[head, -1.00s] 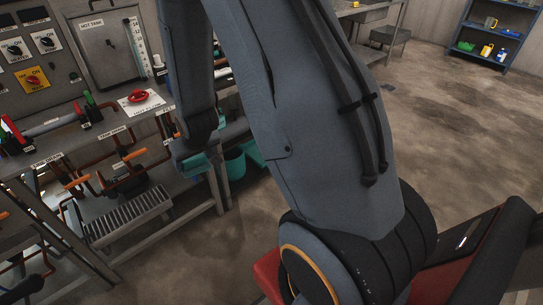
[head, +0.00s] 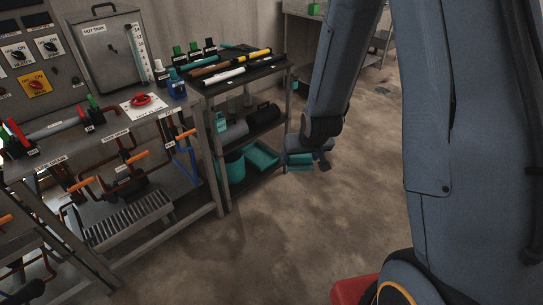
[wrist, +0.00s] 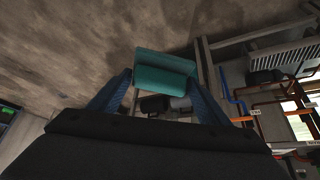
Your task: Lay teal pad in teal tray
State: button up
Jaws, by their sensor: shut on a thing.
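My gripper (head: 304,157) is shut on the teal pad (head: 299,164), held in the air to the right of the shelf cart. In the wrist view the pad (wrist: 165,70) sits between the two blue fingers of my gripper (wrist: 162,80). The teal tray (head: 262,156) is on the cart's bottom shelf, left of my gripper. A teal bucket (head: 235,167) stands beside it on the left. The pad and tray are apart in the head view. I cannot make out the tray in the wrist view.
A workbench with pipes and valves (head: 125,165) stands to the left. The floor (head: 300,230) in front and right is clear.

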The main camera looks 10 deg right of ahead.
aim_at(258, 156)
jog(key=z, duration=0.6)
jog(key=i, duration=1.95)
jog(key=u, duration=0.1)
